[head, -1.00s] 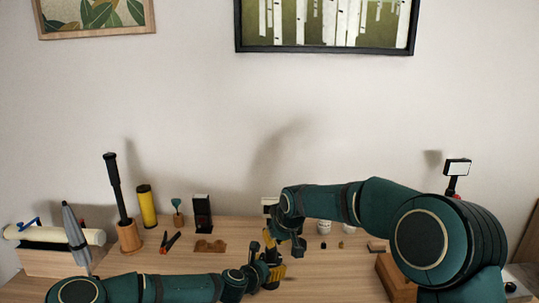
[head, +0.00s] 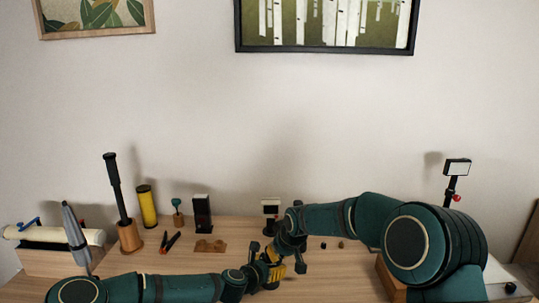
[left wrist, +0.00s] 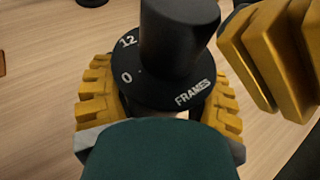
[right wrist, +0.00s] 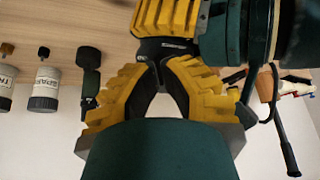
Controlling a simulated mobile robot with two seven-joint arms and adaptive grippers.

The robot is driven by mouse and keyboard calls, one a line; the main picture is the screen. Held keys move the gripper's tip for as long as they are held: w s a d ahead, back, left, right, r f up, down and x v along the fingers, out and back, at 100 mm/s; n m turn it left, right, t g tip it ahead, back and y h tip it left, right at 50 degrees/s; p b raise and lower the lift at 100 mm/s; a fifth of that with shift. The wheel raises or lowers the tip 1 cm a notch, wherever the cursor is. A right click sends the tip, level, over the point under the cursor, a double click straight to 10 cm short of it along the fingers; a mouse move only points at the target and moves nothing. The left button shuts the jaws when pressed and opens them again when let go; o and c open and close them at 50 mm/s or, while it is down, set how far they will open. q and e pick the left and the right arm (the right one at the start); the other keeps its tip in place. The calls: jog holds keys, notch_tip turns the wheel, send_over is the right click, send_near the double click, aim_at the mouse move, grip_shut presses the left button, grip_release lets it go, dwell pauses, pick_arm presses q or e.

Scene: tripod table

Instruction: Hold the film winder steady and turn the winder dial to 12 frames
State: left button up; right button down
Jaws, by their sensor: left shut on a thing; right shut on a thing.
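The film winder stands in front of me, mostly hidden by my grippers in the head view. The left wrist view shows its black dial (left wrist: 145,92), marked 0, 12 and FRAMES, with a black knob (left wrist: 178,40) rising from it. My left gripper (head: 275,274) is shut around the winder below the dial; its yellow fingers (left wrist: 160,105) show on both sides. My right gripper (head: 268,256) comes in from above; its yellow fingers (right wrist: 162,72) close on a black part at the dial. The exact contact is hidden. No pointer against the marks shows clearly.
A grey folded tripod-like object (head: 75,236), a black rod in a wooden holder (head: 128,236), a yellow tube (head: 147,206) and a black box (head: 202,214) stand left and behind. Labelled canisters (right wrist: 45,90) show in the right wrist view. A wooden block (head: 390,278) is near my right arm.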

jog(key=shift+w+a, duration=0.2)
jog(key=shift+w, duration=0.1)
dwell(0.9)
pick_arm(q)
jog(key=shift+d, duration=0.1)
pick_arm(e)
jog(key=shift+s+a, duration=0.2)
jog(key=shift+a, duration=0.15)
dwell(0.4)
jog(key=shift+s, duration=0.1)
jog(key=r, duration=0.6)
jog(key=shift+s+d, duration=0.2)
jog(key=shift+d, duration=0.05)
dwell(0.4)
pick_arm(q)
jog(key=o, duration=1.4)
